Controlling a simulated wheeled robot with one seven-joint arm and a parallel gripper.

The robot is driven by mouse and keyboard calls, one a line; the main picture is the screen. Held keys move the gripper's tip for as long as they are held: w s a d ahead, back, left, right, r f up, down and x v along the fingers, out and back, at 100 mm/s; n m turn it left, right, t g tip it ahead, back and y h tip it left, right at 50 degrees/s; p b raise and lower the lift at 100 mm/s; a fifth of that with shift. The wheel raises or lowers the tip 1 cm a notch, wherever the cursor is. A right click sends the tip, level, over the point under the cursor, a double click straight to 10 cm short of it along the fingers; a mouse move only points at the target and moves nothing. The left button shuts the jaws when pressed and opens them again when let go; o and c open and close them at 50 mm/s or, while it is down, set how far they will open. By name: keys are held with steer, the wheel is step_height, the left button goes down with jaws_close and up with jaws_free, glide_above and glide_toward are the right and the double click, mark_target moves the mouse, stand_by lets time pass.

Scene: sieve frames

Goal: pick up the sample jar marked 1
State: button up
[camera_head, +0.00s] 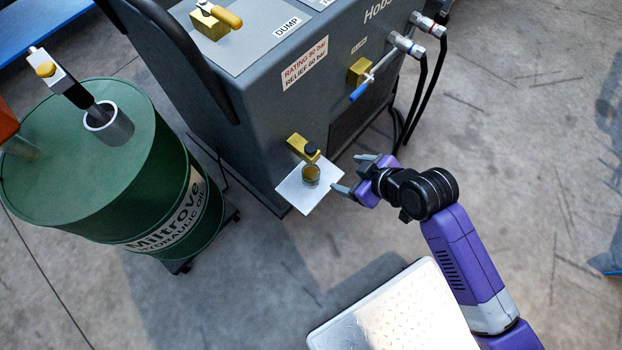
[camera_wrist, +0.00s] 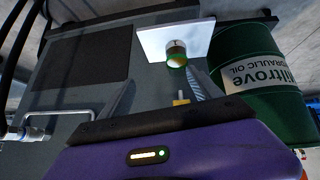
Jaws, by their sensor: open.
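A small sample jar (camera_head: 311,175) with amber-brown contents stands on a white shelf plate (camera_head: 291,194) at the foot of the grey machine. No number can be read on it. In the wrist view the jar (camera_wrist: 176,54) shows on the white plate (camera_wrist: 153,43), ahead of the fingers. My gripper (camera_head: 356,173) is open and empty, just right of the jar and apart from it, its fingers pointing toward it. In the wrist view my gripper (camera_wrist: 161,78) has its fingers spread, the right one close to the jar's line.
A green oil drum (camera_head: 90,190) stands at left. Hoses (camera_head: 413,95) hang at the upper right. Open floor lies at right.

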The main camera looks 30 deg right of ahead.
mark_target(311, 176)
steer(key=w+a+f+b, duration=0.1)
steer(key=f+b, duration=0.1)
steer(key=w+a+f+n+g+y+b, duration=0.1)
steer(key=w+f, duration=0.1)
steer(key=w+a+f+g+y+b, duration=0.1)
steer(key=w+f+b, duration=0.1)
steer(key=shift+w+f+n+b, duration=0.15)
steer(key=shift+f+n+b, duration=0.15)
steer(key=shift+f+b, duration=0.05)
steer(key=shift+a+b+x, duration=0.15)
steer(key=shift+b+x, duration=0.8)
steer(key=shift+x, duration=1)
steer(key=shift+a+b+x, duration=0.2)
steer(key=shift+b+x, duration=0.75)
steer(key=shift+x, duration=0.95)
steer(key=shift+r, duration=0.15)
steer(key=shift+c, duration=0.4)
steer(key=c, duration=1.5)
steer(key=shift+r+p, duration=0.2)
steer(key=shift+p, duration=0.25)
